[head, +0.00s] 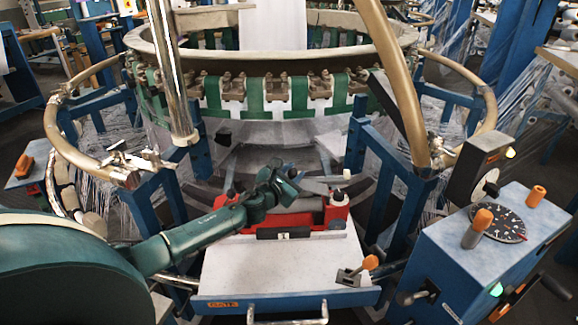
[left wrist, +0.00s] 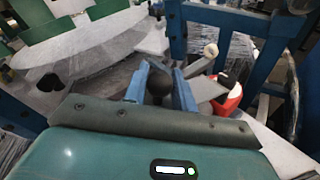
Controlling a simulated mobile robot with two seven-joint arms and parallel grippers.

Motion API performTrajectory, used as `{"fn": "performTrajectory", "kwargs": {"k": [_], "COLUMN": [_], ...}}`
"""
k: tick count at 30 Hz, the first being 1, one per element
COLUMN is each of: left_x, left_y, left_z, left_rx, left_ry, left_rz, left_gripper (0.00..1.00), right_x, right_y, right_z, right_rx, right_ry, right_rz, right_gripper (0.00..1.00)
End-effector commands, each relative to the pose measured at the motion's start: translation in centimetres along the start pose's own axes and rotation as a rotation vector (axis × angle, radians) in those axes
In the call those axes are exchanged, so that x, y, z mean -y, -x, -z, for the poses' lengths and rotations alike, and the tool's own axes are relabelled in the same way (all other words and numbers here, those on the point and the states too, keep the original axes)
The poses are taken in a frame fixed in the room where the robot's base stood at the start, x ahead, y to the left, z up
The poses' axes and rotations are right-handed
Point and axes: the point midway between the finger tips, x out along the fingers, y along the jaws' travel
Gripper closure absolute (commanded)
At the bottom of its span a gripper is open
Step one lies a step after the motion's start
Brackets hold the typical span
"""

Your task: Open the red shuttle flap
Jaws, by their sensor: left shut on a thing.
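The red shuttle (head: 312,217) lies behind the white table top in the head view, with black parts along it. Part of the red shuttle also shows at the right in the left wrist view (left wrist: 230,97). My left gripper (head: 284,184) is above the shuttle's middle. In the left wrist view my left gripper (left wrist: 160,80) is shut on a dark round knob (left wrist: 160,84) between its blue fingers. My arm and gripper hide part of the shuttle, and I cannot make out the flap's edges. My right gripper is in neither view.
The loom's round ring (head: 262,58) stands behind the shuttle. Blue posts (head: 357,135) and a curved bronze tube (head: 402,85) stand close on the right. A blue control box (head: 480,260) is at front right. The white table top (head: 270,270) is mostly clear, with an orange-handled lever (head: 369,262).

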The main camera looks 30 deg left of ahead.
Motion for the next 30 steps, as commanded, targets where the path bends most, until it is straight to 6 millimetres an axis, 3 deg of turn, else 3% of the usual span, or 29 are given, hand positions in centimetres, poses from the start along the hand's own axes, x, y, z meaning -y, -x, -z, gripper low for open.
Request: {"fn": "performTrajectory", "kwargs": {"k": [1, 9, 29, 30], "left_x": [-0.1, 0.3, 0.7, 0.7], "left_y": [-0.1, -0.6, -0.9, -0.9], "left_z": [-1.5, -2.9, -3.4, -3.4], "left_rx": [0.011, 0.014, 0.015, 0.015], "left_ry": [0.003, 0.006, 0.007, 0.007], "left_rz": [0.001, 0.001, 0.002, 0.002], "left_gripper": [1.00, 1.00, 1.00, 0.71], "right_x": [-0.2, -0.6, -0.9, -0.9], "right_y": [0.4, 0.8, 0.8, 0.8], "right_z": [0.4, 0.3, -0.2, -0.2], "right_rx": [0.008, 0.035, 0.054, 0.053], "right_ry": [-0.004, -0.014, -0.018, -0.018], "right_rz": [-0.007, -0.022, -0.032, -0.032], "right_gripper": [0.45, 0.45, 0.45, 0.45]}}
